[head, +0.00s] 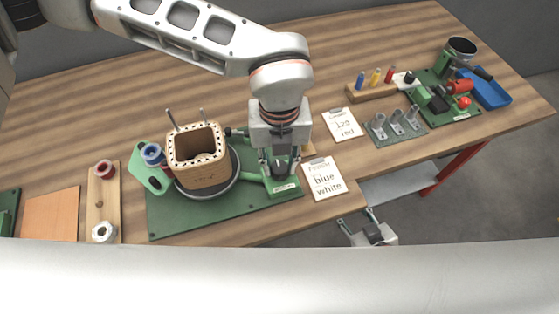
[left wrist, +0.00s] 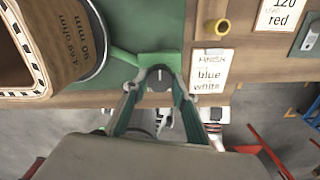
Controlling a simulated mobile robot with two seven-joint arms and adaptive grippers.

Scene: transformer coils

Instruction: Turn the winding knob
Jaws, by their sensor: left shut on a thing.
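The winding knob (left wrist: 159,77) is small, dark and round with a pale mark on top. It sits on a green bracket (left wrist: 160,62) at the board's near edge. My left gripper (left wrist: 158,86) points down with its two fingers closed on either side of the knob. In the head view my left gripper (head: 279,168) covers part of the knob. The brown square coil former (head: 198,172) stands on a dark round turntable (head: 232,184) left of the gripper. My right gripper (head: 358,217) is beyond the table's front edge, fingers apart and empty.
Cards reading "blue white" (head: 324,178) and "120 red" (head: 342,124) lie right of the green board (head: 170,221). A grey-green rack (head: 396,127), a peg block (head: 372,91) and a blue tray (head: 490,94) are farther right. A wooden strip (head: 104,183) lies left.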

